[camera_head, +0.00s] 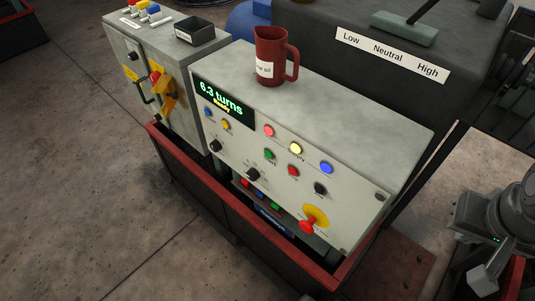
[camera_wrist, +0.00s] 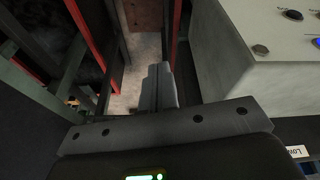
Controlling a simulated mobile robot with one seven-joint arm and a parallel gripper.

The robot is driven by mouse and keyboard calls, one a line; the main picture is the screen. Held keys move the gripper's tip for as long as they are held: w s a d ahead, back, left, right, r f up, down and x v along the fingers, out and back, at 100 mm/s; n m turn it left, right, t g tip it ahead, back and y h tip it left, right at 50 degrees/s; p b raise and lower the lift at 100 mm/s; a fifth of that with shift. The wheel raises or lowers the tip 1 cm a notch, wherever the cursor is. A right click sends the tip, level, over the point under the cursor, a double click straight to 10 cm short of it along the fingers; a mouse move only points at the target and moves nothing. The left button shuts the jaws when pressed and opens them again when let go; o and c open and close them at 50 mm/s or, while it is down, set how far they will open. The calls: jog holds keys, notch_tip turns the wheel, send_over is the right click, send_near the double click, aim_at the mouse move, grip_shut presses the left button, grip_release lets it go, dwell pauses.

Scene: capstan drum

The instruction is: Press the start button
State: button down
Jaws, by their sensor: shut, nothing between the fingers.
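The control panel (camera_head: 240,150) is the sloped pale front of a grey cabinet in the head view. A green button (camera_head: 268,154) sits near its middle, below a red lamp; its small label is hard to read but may say Start. A red button (camera_head: 293,171) and a black one (camera_head: 320,188) sit to its right. My gripper (camera_wrist: 158,88) shows in the wrist view with its fingers together and nothing between them. Part of my arm is at the right edge of the head view, well apart from the panel. A panel corner (camera_wrist: 260,49) shows at right in the wrist view.
A red emergency-stop knob (camera_head: 309,224) on yellow projects from the panel's lower right. A red jug (camera_head: 271,57) stands on the cabinet. A red-edged frame (camera_head: 240,217) surrounds the cabinet's base. Open floor lies at left.

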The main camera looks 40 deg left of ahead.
aim_at(269, 154)
jog(key=s+a+f+n+g+h, duration=0.1)
jog(key=a+f+n+h, duration=0.2)
jog(key=a, duration=0.8)
jog(key=s+a+f+n+g+h, duration=0.15)
jog(key=a+n, duration=0.25)
jog(key=a, duration=0.8)
jog(key=s+a+f+n+t, duration=0.1)
jog(key=s+a+f+t, duration=0.2)
jog(key=a, duration=0.4)
jog(key=s+a+f+n+t+h, duration=0.1)
jog(key=s+a+f+t, duration=0.1)
jog(key=a+f, duration=0.3)
jog(key=s+a+f+n+t+h, duration=0.1)
jog(key=s+a+f+t, duration=0.2)
jog(key=a, duration=0.6)
jog(key=shift+s+a+f+t, duration=0.35)
jog(key=shift+s+f, duration=0.05)
jog(key=shift+s, duration=0.4)
jog(key=w, duration=0.9)
jog(key=shift+w, duration=0.35)
